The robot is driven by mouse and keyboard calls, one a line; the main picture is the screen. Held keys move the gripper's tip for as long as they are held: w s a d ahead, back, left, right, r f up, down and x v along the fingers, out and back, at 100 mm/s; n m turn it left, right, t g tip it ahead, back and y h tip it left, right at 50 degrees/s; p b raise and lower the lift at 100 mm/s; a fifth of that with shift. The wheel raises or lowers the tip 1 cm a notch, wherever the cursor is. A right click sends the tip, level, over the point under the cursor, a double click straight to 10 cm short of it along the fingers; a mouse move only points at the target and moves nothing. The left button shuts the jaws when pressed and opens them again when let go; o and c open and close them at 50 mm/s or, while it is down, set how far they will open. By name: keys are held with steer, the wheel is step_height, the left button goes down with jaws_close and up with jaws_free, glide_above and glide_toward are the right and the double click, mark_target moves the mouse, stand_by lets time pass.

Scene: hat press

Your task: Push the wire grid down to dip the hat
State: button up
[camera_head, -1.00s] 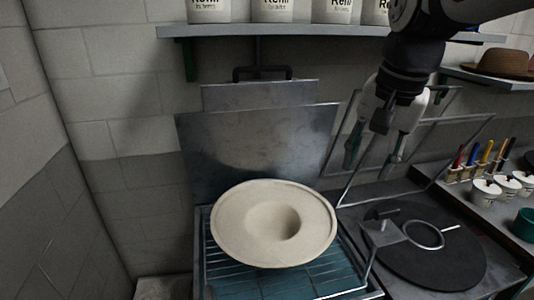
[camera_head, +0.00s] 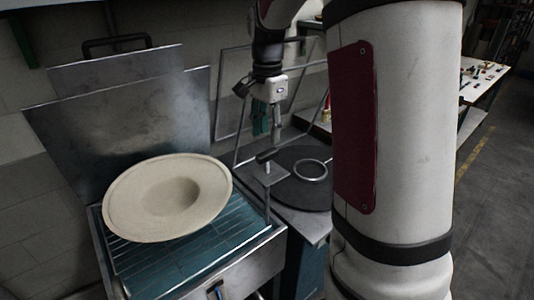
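A pale cream, wide-brimmed hat (camera_head: 167,197) lies tilted over the wire grid (camera_head: 216,242), with a round hollow in its middle. The grid spans the teal interior of an open metal vat (camera_head: 240,264); the hat hides part of it. At the vat's right side stands a thin upright rod with a small flat plate (camera_head: 270,175) and a dark bar handle (camera_head: 267,155) on top. My gripper (camera_head: 271,134) points down, close above or behind this handle, right of the hat. I cannot tell whether it touches the handle. Its fingers are seen almost edge-on, so their gap is unclear.
The vat's metal lid (camera_head: 125,120) stands open behind the hat. A dark round plate with a metal ring (camera_head: 310,170) lies right of the handle. A wire frame (camera_head: 240,90) stands behind. My arm's large link blocks the right centre. Open floor (camera_head: 490,220) lies at far right.

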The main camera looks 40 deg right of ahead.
mark_target(267, 152)
step_height(267, 152, down, 8)
steer(key=shift+r+p, duration=0.1)
steer(key=shift+p, duration=0.4)
jaws_close()
